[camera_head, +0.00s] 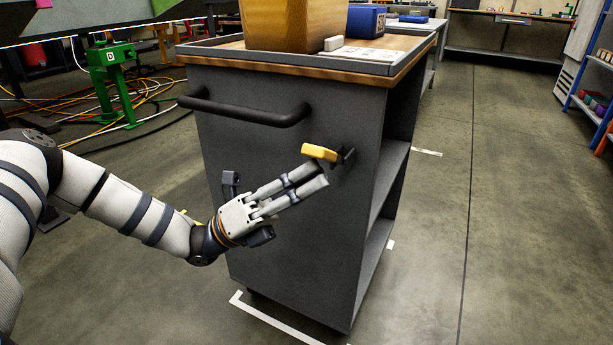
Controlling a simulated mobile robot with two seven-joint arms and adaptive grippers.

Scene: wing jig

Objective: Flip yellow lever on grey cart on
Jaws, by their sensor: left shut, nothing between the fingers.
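The grey cart (290,245) stands in the middle of the view, with its side panel facing me. A yellow lever (319,152) sits on a dark mount (346,157) near the right edge of that panel. The lever points left and tilts slightly up. My left gripper (320,175) is shut and empty. Its fingertips are just below the lever in the picture, in front of the panel; I cannot tell whether they touch the lever. My right gripper is not in view.
A black handle bar (245,111) sticks out from the cart above the gripper. A wooden box (294,24) stands on the cart top. Cables and a green stand (112,80) are at the left. The floor on the right (500,200) is clear.

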